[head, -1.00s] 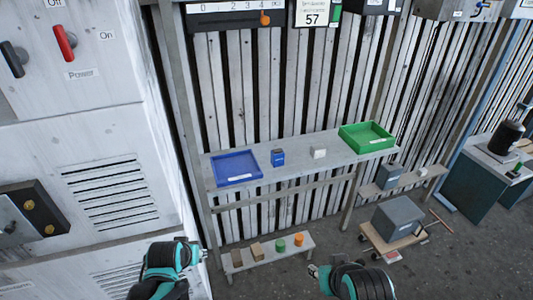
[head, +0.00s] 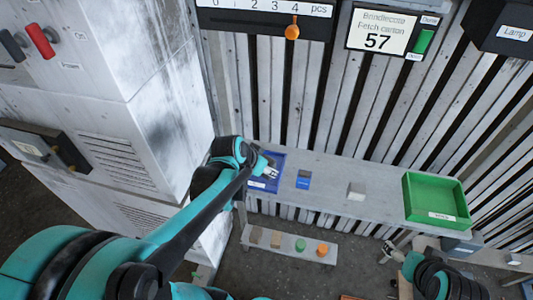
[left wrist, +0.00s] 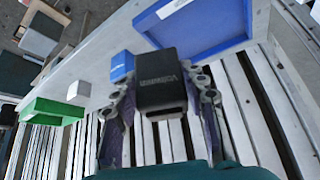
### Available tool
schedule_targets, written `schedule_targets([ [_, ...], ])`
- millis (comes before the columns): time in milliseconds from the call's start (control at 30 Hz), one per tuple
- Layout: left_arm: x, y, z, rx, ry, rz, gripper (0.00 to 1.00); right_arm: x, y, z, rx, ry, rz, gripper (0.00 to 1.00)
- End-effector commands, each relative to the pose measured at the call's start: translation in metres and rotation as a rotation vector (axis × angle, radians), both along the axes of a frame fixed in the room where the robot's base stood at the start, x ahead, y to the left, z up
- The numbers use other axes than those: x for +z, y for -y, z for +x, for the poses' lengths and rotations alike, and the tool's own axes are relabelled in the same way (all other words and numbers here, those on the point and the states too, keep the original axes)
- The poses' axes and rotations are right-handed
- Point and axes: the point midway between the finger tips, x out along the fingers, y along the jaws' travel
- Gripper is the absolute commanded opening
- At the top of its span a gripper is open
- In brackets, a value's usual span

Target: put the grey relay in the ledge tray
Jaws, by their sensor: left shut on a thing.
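My left gripper (head: 269,172) is above the blue tray (head: 259,184) in the head view. In the left wrist view its fingers (left wrist: 160,105) are shut on a dark grey block with pale lettering, the relay (left wrist: 162,80). In the head view I cannot make the relay out clearly. The blue tray also shows beyond the relay in the left wrist view (left wrist: 225,28). A green tray (head: 437,200) stands at the right end of the same ledge (head: 330,187). Both trays carry white labels too small to read. My right gripper (head: 388,250) is low at the right; its opening is unclear.
A blue block (head: 303,181) and a pale block (head: 356,191) stand on the ledge between the trays. A low bench (head: 283,245) below holds several small blocks. A grey cabinet (head: 150,110) stands left. Panels hang above, one reading 57 (head: 392,31).

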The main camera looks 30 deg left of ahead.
Motion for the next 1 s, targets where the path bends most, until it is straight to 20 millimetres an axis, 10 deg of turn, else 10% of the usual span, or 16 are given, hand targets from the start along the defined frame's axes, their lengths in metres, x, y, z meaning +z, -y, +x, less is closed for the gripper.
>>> schedule_targets([
  [500, -0.065, -0.069, 0.077, 0.000, 0.001, 0.000, 0.10, -0.032, 0.000, 0.000, 0.000, 0.000, 0.000, 0.79],
  [1000, -0.110, -0.074, 0.082, -0.001, 0.001, 0.000, 0.10, -0.047, 0.000, 0.000, 0.000, 0.000, 0.000, 0.79],
])
